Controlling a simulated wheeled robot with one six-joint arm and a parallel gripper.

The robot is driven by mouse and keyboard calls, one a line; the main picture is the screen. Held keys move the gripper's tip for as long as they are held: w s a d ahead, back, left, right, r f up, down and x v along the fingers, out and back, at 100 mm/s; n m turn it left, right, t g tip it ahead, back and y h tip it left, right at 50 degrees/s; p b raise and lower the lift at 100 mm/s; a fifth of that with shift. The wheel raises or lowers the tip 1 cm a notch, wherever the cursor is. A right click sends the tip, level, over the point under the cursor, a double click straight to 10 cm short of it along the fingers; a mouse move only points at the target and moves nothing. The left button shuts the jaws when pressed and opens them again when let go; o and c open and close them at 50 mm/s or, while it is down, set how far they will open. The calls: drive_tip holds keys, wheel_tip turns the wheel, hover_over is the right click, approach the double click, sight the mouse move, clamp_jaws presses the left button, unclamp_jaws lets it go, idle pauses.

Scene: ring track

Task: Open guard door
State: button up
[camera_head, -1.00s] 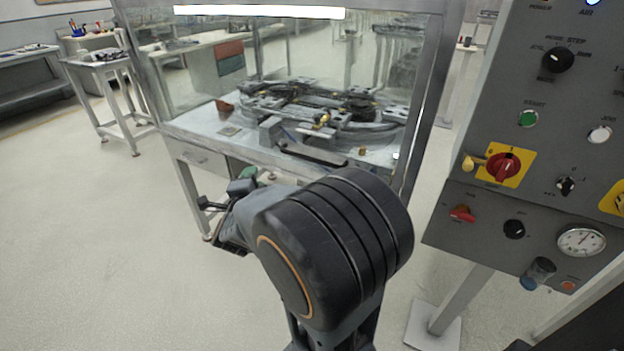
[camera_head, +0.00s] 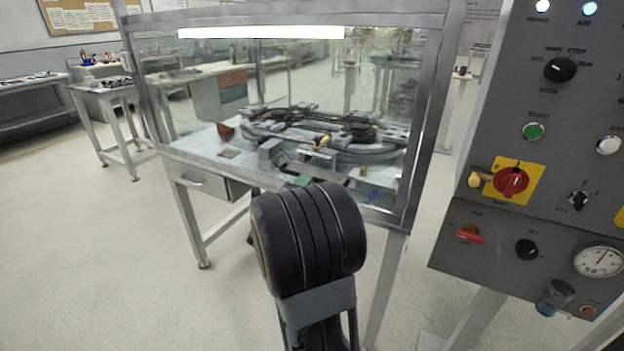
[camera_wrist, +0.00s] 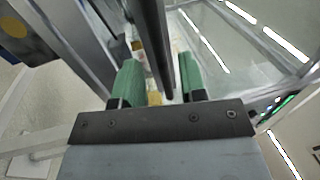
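The guard door (camera_head: 180,100) is the clear front panel of the metal-framed enclosure, and it looks closed. A dark bar handle (camera_wrist: 155,40) shows in the wrist view, running between my gripper's two green fingers. My gripper (camera_wrist: 162,85) is open, with a finger on each side of the bar and visible gaps. I cannot tell whether either finger touches it. In the head view my arm hides most of the gripper, and only a bit of green (camera_head: 303,180) shows at the panel's lower edge.
Inside the enclosure a dark ring track (camera_head: 325,135) lies on the table. A grey control panel (camera_head: 540,160) with knobs, buttons and a gauge stands close on the right. A drawer (camera_head: 197,180) is under the table at left. The floor at left is clear.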

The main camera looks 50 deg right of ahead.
drive_tip(key=shift+x, duration=1.95)
drive_tip(key=shift+c, duration=0.2)
clamp_jaws()
